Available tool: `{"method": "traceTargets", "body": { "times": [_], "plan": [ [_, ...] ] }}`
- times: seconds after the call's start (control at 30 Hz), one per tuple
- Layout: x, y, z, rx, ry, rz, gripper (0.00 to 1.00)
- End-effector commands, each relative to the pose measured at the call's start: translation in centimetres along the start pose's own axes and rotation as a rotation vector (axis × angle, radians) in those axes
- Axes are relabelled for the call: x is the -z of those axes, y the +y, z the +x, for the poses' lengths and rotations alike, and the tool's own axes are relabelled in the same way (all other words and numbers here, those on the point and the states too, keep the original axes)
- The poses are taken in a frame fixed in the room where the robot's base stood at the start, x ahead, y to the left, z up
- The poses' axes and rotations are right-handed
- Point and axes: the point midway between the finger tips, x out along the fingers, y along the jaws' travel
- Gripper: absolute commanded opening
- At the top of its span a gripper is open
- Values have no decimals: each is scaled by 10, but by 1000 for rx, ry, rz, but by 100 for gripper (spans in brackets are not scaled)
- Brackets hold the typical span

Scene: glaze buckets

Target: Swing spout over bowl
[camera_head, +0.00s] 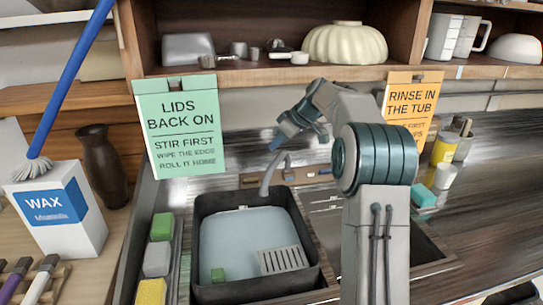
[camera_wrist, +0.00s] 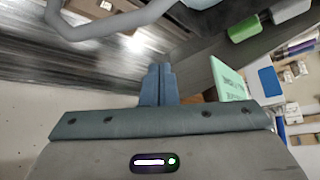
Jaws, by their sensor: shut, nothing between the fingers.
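The grey curved spout (camera_head: 268,178) rises behind the sink, and its downturned end is at the back edge of the black tub (camera_head: 199,250) in the left basin. The right sink bowl (camera_head: 326,205) is partly hidden by my arm. My gripper (camera_head: 275,144) is shut and empty, above and close to the spout's upper bend. In the wrist view my blue fingers (camera_wrist: 157,72) are together, and the grey spout pipe (camera_wrist: 105,24) crosses beyond their tips. A gap shows between fingers and pipe there.
Two signs (camera_head: 180,125) (camera_head: 411,105) hang from the shelf. A cream bowl (camera_head: 345,42) stands on the shelf. A yellow can (camera_head: 443,148) stands right.

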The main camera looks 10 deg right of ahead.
Motion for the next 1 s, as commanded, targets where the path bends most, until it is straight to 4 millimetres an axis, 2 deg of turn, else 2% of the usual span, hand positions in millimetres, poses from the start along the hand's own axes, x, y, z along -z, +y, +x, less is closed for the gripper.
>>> {"method": "traceTargets", "body": {
  "times": [0.03,0.1,0.3,0.47,0.87,1.0],
  "plan": [
    [2,14,2,6,24,-24,0],
    [4,27,4,9,52,-60,0],
    [8,44,9,15,94,-113,0],
    [10,44,23,17,97,-118,0],
    [18,42,105,17,94,-116,0],
    [1,45,97,12,95,-113,0]
  ]
}}
